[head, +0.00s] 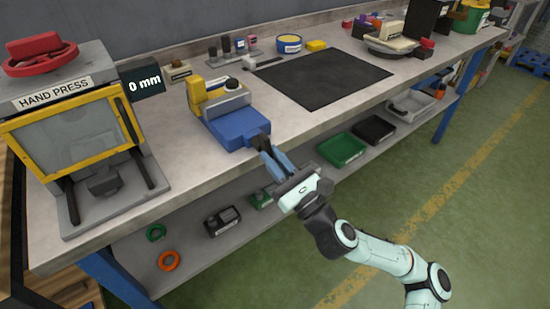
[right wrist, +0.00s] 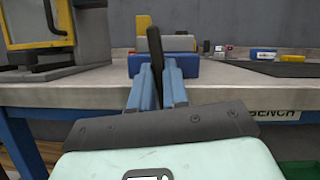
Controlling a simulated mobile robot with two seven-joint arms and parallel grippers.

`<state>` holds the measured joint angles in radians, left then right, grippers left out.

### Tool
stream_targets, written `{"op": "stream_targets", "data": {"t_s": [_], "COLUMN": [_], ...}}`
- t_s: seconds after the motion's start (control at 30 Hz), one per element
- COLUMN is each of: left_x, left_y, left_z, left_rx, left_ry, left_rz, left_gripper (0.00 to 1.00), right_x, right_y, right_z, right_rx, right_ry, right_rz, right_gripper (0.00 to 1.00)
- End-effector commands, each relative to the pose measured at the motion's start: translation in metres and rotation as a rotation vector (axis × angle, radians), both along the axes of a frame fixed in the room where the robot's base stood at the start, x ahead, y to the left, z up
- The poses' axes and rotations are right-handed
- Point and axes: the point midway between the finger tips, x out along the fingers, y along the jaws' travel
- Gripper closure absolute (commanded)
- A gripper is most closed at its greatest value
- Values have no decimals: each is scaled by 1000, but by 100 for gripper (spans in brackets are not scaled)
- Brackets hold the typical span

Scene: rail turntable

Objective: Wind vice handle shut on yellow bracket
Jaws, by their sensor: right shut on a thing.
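The blue vice (head: 238,128) stands at the bench's front edge, and it also shows in the right wrist view (right wrist: 190,67). The yellow bracket (head: 207,94) stands upright at the vice's grey jaws; whether both jaws touch it I cannot tell. The dark vice handle (head: 259,143) is at the front of the vice. In the right wrist view the handle (right wrist: 155,58) stands nearly upright, leaning slightly. My right gripper (head: 267,153) is shut on the handle, its blue fingers on either side, and these partly hide its lower end. My left gripper is out of view.
The hand press (head: 75,135) with its yellow frame stands left of the vice. A display reading 0 mm (head: 144,80) is behind. A black mat (head: 322,78) lies to the right. Below, a shelf holds a green tray (head: 342,149) and several other things. The floor in front is clear.

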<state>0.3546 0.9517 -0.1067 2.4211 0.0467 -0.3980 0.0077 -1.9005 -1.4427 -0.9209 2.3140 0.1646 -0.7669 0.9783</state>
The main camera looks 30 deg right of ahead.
Motion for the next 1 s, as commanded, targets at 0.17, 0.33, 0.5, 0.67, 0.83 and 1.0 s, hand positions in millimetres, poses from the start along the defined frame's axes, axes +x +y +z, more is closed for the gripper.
{"op": "stream_targets", "data": {"t_s": [0.17, 0.33, 0.5, 0.67, 0.83, 1.0], "left_x": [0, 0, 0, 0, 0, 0], "left_y": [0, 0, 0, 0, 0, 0], "left_z": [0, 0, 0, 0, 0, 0], "left_rx": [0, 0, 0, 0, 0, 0], "left_ry": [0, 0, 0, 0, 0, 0], "left_rz": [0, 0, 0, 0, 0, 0], "left_gripper": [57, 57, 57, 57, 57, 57], "right_x": [0, 1, 1, 1, 1, 0], "right_y": [0, 1, 0, 0, 0, 1], "right_z": [0, 0, 0, 0, 0, 0], "right_rx": [72, 109, 120, 120, 120, 119], "right_ry": [6, 8, 10, 10, 10, 9], "right_rz": [0, -1, -2, -2, -2, -1], "right_gripper": [100, 100, 100, 100, 79, 60]}}
